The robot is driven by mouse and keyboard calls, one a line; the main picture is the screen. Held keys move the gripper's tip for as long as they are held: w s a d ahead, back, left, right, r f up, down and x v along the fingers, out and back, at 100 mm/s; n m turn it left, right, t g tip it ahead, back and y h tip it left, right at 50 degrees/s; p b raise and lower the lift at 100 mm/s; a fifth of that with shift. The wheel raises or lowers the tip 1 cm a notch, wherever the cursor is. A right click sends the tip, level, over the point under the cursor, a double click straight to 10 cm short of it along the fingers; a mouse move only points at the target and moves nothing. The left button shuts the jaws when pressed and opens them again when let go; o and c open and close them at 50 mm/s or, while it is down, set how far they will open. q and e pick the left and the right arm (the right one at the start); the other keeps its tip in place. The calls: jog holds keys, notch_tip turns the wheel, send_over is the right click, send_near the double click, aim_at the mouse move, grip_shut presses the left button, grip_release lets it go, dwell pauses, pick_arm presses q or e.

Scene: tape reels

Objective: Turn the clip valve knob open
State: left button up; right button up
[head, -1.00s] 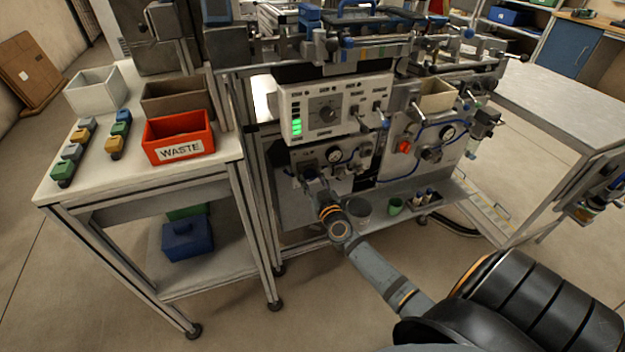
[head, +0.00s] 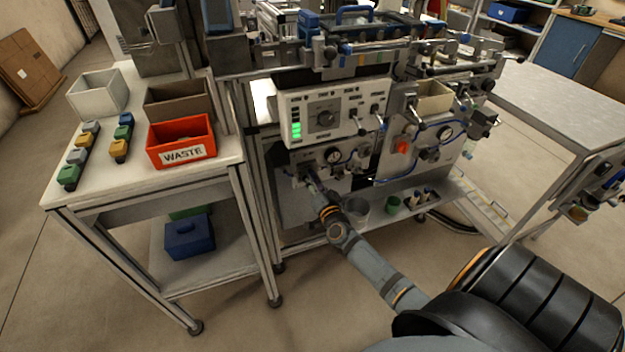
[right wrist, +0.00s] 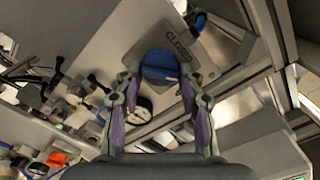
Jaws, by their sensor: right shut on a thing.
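In the head view my right gripper (head: 308,172) reaches the lower left of the machine's front panel, and the knob is hidden there. My left gripper does not show.
A red waste bin (head: 181,142) is on the left table.

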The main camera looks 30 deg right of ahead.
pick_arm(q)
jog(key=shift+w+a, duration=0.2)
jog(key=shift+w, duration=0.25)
pick_arm(e)
jog(key=m, duration=0.7)
jog(key=shift+f, duration=0.2)
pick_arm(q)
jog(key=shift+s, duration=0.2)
pick_arm(e)
jog(key=o, duration=1.2)
jog(key=v, duration=1.2)
jog(key=shift+r, duration=0.1)
